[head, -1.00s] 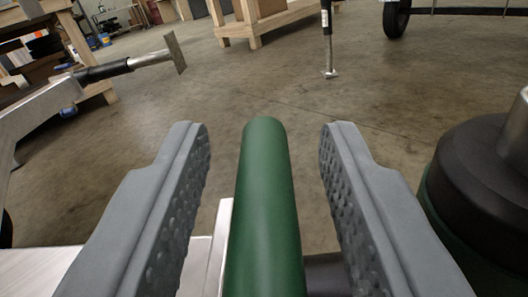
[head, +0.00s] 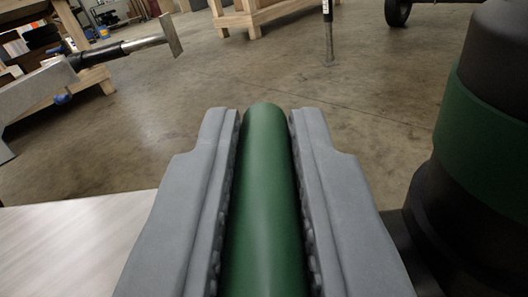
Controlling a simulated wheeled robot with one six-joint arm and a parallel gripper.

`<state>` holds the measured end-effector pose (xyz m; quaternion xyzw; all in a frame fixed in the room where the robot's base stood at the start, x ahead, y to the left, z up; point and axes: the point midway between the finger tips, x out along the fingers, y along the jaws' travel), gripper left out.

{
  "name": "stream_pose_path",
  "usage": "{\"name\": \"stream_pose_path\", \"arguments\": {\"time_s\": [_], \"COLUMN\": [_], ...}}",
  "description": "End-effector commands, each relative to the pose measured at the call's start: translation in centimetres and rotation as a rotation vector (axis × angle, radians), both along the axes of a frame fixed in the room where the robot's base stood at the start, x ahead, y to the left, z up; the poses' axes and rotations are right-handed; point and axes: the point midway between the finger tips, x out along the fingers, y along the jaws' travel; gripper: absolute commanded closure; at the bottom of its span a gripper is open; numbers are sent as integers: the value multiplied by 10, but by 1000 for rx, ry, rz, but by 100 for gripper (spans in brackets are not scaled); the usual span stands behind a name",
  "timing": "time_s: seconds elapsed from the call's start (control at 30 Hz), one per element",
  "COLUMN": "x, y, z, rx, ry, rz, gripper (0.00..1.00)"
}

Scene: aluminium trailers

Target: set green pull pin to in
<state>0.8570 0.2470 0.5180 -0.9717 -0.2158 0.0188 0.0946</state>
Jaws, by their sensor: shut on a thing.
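The green pull pin (head: 264,200) shows as a smooth green rod with a rounded end, pointing away from me in the middle of the head view. My gripper (head: 265,125) is shut on it, with one grey padded finger along each side. The rod's end reaches about level with the fingertips. The near part of the pin and whatever it is mounted in are hidden below the picture's edge.
A large black cylinder with a green band (head: 487,130) stands close at the right. A pale metal surface (head: 75,245) lies at the lower left. A metal bar with a black grip (head: 125,48) juts in at the upper left. Open concrete floor (head: 370,95) lies ahead.

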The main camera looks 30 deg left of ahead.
Motion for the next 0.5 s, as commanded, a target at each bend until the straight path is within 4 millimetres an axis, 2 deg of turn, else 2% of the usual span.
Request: {"name": "stream_pose_path", "arguments": {"time_s": [0.17, 0.2, 0.27, 0.5], "x": [-1, -1, -1, -1], "y": [0, 0, 0, 0], "z": [-3, -3, -3, -2], "rx": [-2, -2, -2, -1], "ry": [6, 7, 6, 5], "rz": [-1, -1, -1, 0], "gripper": [100, 77, 65, 63]}}
